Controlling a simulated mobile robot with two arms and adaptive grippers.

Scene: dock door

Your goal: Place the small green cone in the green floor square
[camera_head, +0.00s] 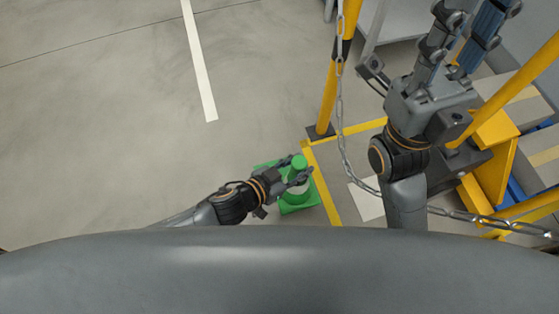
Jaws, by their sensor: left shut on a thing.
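The small green cone (299,162) stands upright or nearly so in the middle of the view, with a pale band partly hidden by my fingers. My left gripper (300,176) reaches in from the left and is shut on the cone's upper part. Green shows below the cone (300,207) and to its upper left (266,165). I cannot tell how much of this is the cone's base and how much is the green floor square. I cannot tell whether the base touches the floor. My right gripper (467,32) is at the upper right, with its fingers apart, far from the cone.
A yellow post (336,85) stands just above and right of the cone. A hanging chain (344,140) runs from it towards the lower right. Yellow floor lines (322,182) pass right of the cone. Yellow framework (495,135) stands at right. The left floor is clear.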

